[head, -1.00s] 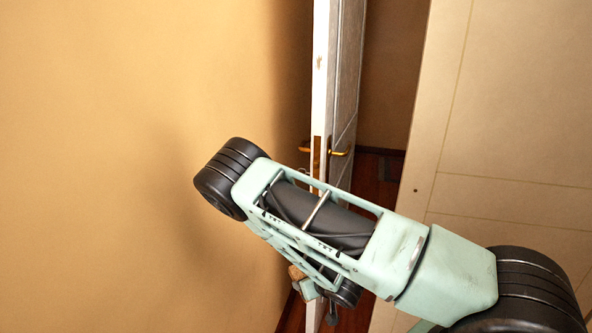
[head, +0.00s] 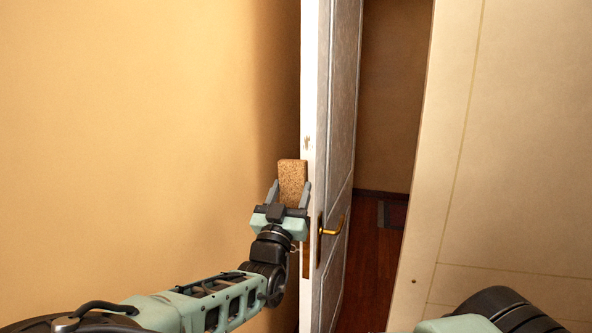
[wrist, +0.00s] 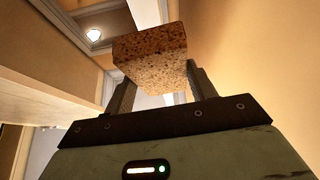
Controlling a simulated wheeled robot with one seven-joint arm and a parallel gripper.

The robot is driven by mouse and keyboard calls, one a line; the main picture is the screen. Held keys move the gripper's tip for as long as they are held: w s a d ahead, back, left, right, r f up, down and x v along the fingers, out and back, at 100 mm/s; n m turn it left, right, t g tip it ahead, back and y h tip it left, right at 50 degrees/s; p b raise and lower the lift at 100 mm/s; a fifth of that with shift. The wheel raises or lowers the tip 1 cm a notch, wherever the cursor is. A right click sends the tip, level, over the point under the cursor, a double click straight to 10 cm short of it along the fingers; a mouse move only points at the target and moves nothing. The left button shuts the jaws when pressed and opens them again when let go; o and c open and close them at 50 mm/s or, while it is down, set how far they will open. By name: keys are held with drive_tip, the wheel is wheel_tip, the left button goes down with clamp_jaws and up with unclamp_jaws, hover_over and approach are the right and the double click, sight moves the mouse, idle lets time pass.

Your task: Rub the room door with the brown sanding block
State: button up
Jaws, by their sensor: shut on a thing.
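The brown sanding block (head: 292,182) is a speckled rectangular block held upright between the fingers of my gripper (head: 290,194). In the wrist view the block (wrist: 150,58) sticks out beyond the two fingers of my gripper (wrist: 160,92). The room door (head: 337,150) stands ajar, seen nearly edge-on, with a white edge, a grey panelled face and a brass handle. In the head view the block is just left of the door's white edge, near handle height or a little above. I cannot tell whether it touches the door.
A plain tan wall (head: 140,130) fills the left. A cream panel (head: 510,150) stands close on the right. Between door and panel, a dark red wooden floor (head: 368,260) shows through the opening.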

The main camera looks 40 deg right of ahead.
drive_tip(key=shift+s+r+h, duration=0.15)
drive_tip(key=shift+r, duration=0.45)
drive_tip(key=shift+s+r+h, duration=0.1)
drive_tip(key=shift+r+h, duration=0.05)
drive_tip(key=shift+r, duration=0.45)
drive_tip(key=shift+w+d, duration=0.1)
drive_tip(key=shift+d, duration=0.1)
drive_tip(key=shift+w+d+p, duration=0.4)
drive_tip(key=shift+w+d, duration=0.4)
drive_tip(key=shift+d, duration=0.35)
drive_tip(key=shift+w+d+p, duration=0.4)
drive_tip(key=shift+w+d, duration=0.4)
drive_tip(key=shift+d, duration=0.3)
drive_tip(key=shift+w+d, duration=0.5)
drive_tip(key=shift+d, duration=0.25)
drive_tip(key=shift+a+r+p, duration=0.1)
drive_tip(key=shift+r+p, duration=0.65)
drive_tip(key=shift+r, duration=1.15)
drive_tip(key=shift+r+p, duration=1.8)
drive_tip(key=shift+r, duration=1.85)
drive_tip(key=shift+f, duration=0.1)
drive_tip(key=shift+f+b, duration=0.1)
drive_tip(key=shift+b, duration=0.3)
